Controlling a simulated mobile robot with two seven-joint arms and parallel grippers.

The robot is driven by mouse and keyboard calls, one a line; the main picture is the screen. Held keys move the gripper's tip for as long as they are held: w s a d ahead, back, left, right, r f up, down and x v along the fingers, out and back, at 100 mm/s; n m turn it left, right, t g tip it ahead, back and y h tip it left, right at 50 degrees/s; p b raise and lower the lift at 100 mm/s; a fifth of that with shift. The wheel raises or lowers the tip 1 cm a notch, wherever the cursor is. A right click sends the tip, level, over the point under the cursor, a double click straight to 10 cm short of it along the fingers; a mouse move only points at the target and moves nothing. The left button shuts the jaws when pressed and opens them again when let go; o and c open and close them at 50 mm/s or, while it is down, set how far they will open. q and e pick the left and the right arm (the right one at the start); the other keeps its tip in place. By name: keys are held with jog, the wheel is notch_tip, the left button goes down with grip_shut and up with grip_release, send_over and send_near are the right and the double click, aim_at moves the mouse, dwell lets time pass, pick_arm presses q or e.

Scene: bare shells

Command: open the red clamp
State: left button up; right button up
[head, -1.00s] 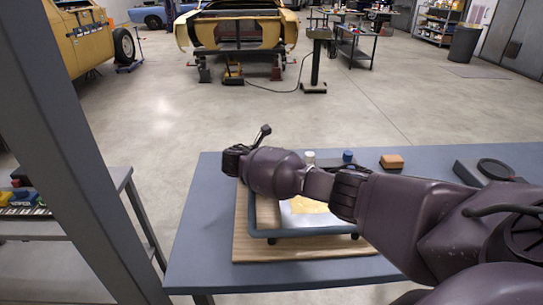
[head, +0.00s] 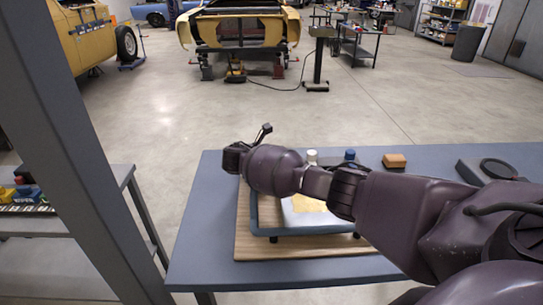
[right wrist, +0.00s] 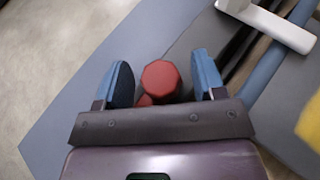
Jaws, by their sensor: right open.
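The red clamp shows in the right wrist view as a red, faceted, knob-like end (right wrist: 161,80) with a smaller red part just below it. My right gripper (right wrist: 162,66) is open, with one blue finger on each side of the red end; gaps show between it and both fingers. In the head view, my right arm reaches in from the right, and its dark wrist end is above the left part of the table. The clamp cannot be made out in the head view, likely hidden by my arm. My left gripper is not in view.
The blue-grey table (head: 205,235) holds a wooden board (head: 290,247) and a dark-rimmed tray (head: 258,222) with a yellowish piece in it. A white-capped item (head: 312,156), a blue-capped item (head: 350,156) and an orange-brown block (head: 394,160) stand behind. A grey post (head: 85,150) stands left.

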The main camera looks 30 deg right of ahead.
jog(key=shift+a+r, duration=0.25)
jog(key=shift+a, duration=0.2)
jog(key=p+v, duration=0.2)
jog(key=v, duration=0.8)
jog(key=shift+f, duration=0.2)
